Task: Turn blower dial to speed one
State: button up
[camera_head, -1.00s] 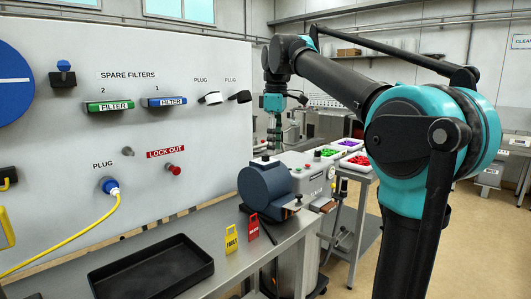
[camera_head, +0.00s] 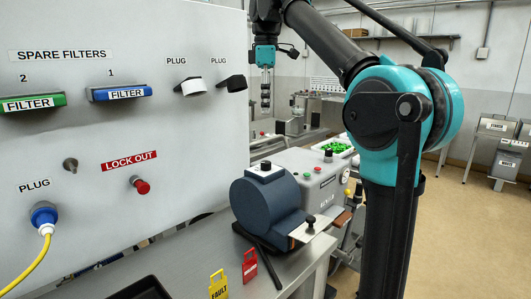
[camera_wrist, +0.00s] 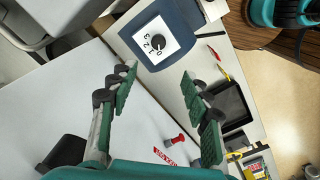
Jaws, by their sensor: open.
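The blower (camera_head: 265,205) is a dark blue rounded housing standing on the grey counter, beside a grey machine body. Its dial (camera_head: 265,166) is a small black knob on a white plate on top. In the wrist view the dial (camera_wrist: 158,43) shows with numbers 0 to 3 around it. I cannot tell which number it points at. My gripper (camera_head: 265,97) hangs pointing down above and behind the blower in the head view, clear of the dial. In the wrist view my gripper (camera_wrist: 159,76) has its green-padded fingers spread wide with nothing between them; the dial lies beyond the fingertips.
A white wall panel at left carries a green filter (camera_head: 32,102), a blue filter (camera_head: 120,92), plugs and a red lock-out knob (camera_head: 140,186). A yellow tag (camera_head: 218,285) and a red tag (camera_head: 249,266) stand on the counter before the blower.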

aim_at(266, 162)
notch_tip(266, 162, down, 17)
jog(key=shift+w+f, duration=0.15)
jog(key=shift+f, duration=0.05)
dwell(0.5)
grip_shut()
